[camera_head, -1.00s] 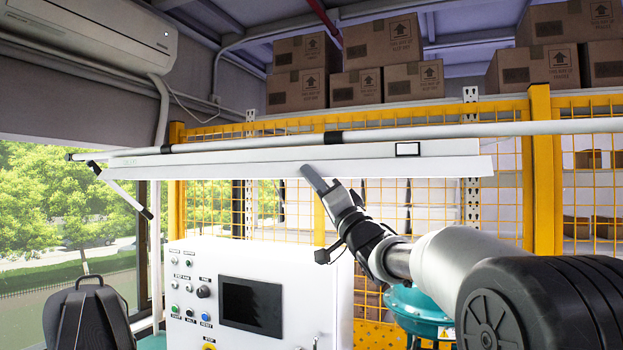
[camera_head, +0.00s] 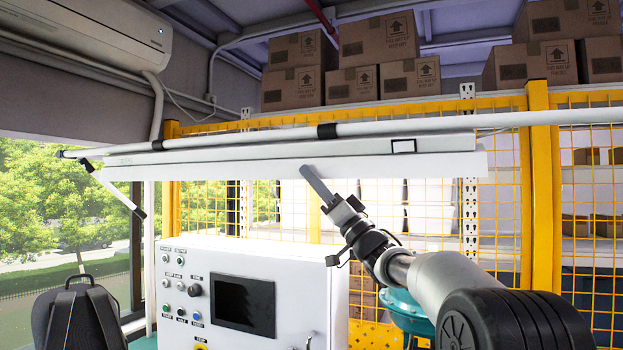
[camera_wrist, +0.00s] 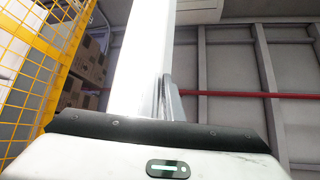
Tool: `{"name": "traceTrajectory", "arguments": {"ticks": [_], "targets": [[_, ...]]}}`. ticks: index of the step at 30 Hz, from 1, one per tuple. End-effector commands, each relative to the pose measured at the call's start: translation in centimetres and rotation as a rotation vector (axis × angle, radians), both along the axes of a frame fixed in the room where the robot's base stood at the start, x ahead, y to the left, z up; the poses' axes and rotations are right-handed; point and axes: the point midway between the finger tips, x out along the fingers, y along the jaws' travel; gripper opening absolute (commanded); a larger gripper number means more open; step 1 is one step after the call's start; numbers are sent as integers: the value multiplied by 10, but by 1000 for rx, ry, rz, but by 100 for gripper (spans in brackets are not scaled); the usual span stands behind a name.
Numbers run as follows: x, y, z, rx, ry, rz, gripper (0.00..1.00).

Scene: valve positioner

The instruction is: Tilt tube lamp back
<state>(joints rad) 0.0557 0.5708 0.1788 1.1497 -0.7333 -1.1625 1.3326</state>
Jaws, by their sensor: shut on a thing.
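The tube lamp (camera_head: 230,165) is a long white strip running across the middle of the camera_head view, hung under a white pipe with black bands. Its lower face is tilted toward me. My gripper (camera_head: 318,184) reaches up from below right and is shut on the lamp's lower edge, right of its middle. One grey finger lies in front of the lamp face; the other is hidden behind it. In the camera_wrist view the lamp (camera_wrist: 148,60) runs up from my gripper (camera_wrist: 160,100), with one finger along its right side.
A yellow mesh fence (camera_head: 540,170) stands behind the lamp, with cardboard boxes (camera_head: 378,38) on a shelf above. A white control cabinet (camera_head: 275,260) stands below. A thin white arm (camera_head: 113,190) hangs at the lamp's left end. An air conditioner (camera_head: 90,35) is at upper left.

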Motion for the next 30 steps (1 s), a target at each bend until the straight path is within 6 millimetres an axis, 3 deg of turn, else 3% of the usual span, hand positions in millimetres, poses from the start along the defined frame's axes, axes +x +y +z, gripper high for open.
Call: {"name": "traceTrajectory", "arguments": {"ticks": [3, 7, 19, 30], "targets": [[3, -3, 2, 5, 7, -8, 0], [3, -3, 1, 5, 8, -9, 23], [-2, -7, -5, 3, 6, -6, 23], [-36, -55, -60, 3, 7, -10, 23]]}}
